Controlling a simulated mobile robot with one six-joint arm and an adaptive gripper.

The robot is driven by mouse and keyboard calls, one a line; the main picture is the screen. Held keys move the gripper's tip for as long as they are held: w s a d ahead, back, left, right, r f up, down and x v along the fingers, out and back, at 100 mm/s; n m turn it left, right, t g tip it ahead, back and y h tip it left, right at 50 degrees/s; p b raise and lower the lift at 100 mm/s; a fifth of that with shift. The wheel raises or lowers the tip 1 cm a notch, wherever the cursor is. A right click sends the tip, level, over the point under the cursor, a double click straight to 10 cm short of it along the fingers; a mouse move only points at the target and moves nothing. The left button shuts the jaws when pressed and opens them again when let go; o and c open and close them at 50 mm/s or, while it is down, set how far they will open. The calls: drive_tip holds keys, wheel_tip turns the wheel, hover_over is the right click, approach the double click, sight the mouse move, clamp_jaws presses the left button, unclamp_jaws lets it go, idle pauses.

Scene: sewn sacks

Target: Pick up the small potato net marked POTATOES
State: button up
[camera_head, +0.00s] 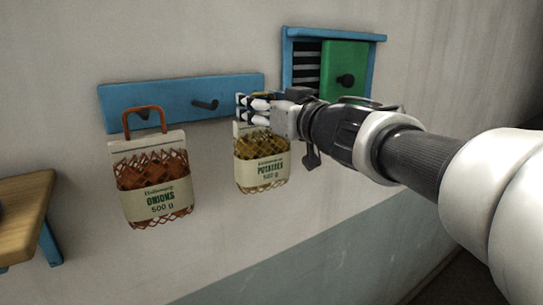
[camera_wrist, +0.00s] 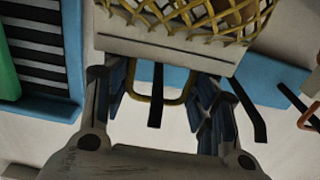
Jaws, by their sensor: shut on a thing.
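The small potato net (camera_head: 261,172) hangs in front of the wall, its label reading POTATOES 500 g. My gripper (camera_head: 254,108) is at the top of the net, shut on its handle. In the wrist view the net's pale top band and yellow mesh (camera_wrist: 220,18) show at the top. Its yellow loop handle (camera_wrist: 180,98) lies between the fingers of my gripper (camera_wrist: 160,95). A dark peg (camera_wrist: 155,100) shows in line with the loop; I cannot tell whether the loop still bears on it.
An onion net (camera_head: 152,190) with a red-brown handle hangs left on the blue peg board (camera_head: 175,98). A bare peg (camera_head: 206,104) sits between the nets. A blue cabinet with a green sliding door (camera_head: 345,70) is at the upper right. A wooden shelf (camera_head: 22,205) is at the left.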

clamp_jaws()
drive_tip(key=shift+r, duration=0.25)
